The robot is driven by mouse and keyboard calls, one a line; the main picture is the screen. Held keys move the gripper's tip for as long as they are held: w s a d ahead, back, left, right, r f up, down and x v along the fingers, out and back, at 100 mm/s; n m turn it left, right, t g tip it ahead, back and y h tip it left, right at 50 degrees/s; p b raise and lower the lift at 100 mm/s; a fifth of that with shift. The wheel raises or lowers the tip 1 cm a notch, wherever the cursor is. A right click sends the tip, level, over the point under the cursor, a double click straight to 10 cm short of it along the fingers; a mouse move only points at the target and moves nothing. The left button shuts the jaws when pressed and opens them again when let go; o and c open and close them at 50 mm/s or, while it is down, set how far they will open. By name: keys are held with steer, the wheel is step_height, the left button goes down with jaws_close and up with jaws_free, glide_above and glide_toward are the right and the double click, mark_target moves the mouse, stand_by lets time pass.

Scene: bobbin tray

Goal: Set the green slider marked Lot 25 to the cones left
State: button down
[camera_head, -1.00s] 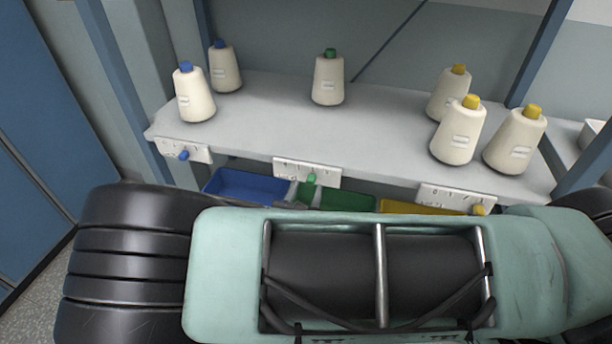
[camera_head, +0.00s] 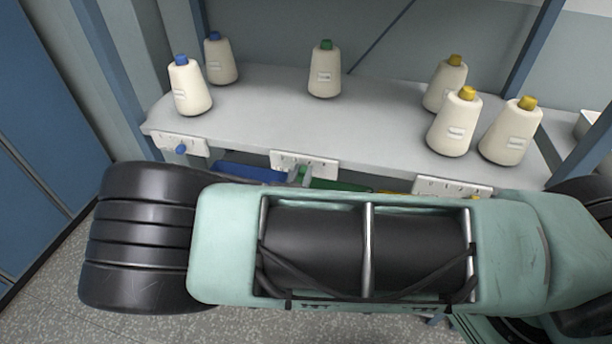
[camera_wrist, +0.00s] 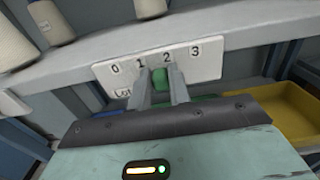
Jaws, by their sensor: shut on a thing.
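The green slider (camera_wrist: 160,78) sits on a white scale plate (camera_wrist: 207,62) marked 0, 1, 2, 3 on the shelf's front edge. In the wrist view it shows between the 1 and the 2; the fingers partly hide it. Part of a "Lo…" label shows at the plate's lower left; the rest is hidden. My gripper (camera_wrist: 162,90) is shut on the slider, a finger on each side. In the head view the plate (camera_head: 318,163) is at the shelf's middle. One green-capped cone (camera_head: 324,75) stands on the shelf above it.
Two blue-capped cones (camera_head: 188,90) stand left, three yellow-capped cones (camera_head: 453,132) right. Plates with a blue slider (camera_head: 180,149) and a yellow slider flank the middle one. Blue, green and yellow (camera_wrist: 288,108) bins sit below. Blue posts (camera_head: 586,165) bound the shelf.

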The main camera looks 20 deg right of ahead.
steer(key=shift+w+a, duration=0.7)
steer(key=shift+a, duration=0.25)
steer(key=c, duration=1.3)
jaws_free()
steer(key=shift+s, duration=0.1)
steer(key=b+v, duration=0.3)
steer(key=v, duration=1.4)
steer(key=shift+s+a+r+b, duration=0.1)
steer(key=shift+b, duration=0.3)
